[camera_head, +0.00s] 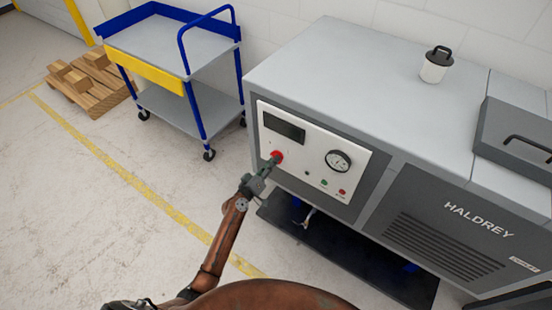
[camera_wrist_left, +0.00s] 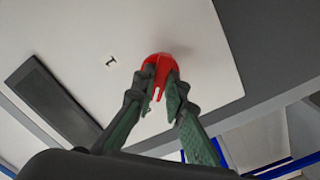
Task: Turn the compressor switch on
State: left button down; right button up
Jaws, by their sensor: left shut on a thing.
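The compressor switch is a red knob (camera_head: 277,155) on the left part of the white control panel (camera_head: 300,170) of the grey compressor. My left gripper (camera_head: 270,164) reaches it from below and in front. In the left wrist view the fingers of my left gripper (camera_wrist_left: 163,98) are shut on the red knob (camera_wrist_left: 159,63), one on each side. A small dark mark (camera_wrist_left: 111,61) sits on the panel beside the knob. The fingers hide part of the knob. My right gripper is not in view.
The panel also has a dark display (camera_head: 284,128), a round gauge (camera_head: 338,161) and small buttons (camera_head: 333,187). A white canister (camera_head: 436,64) stands on top of the machine. A blue cart (camera_head: 165,45) and wooden pallet (camera_head: 88,84) stand left.

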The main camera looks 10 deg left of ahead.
pick_arm(q)
jog(key=m+b, duration=0.1)
jog(key=m, duration=1.6)
jog(key=c, duration=1)
grip_release()
jog(key=shift+o, duration=0.2)
jog(key=shift+s, duration=0.1)
jog(key=p+v, duration=0.3)
jog(key=v, duration=0.3)
jog(key=shift+s+a+p, duration=0.15)
jog(key=shift+s+p, duration=0.25)
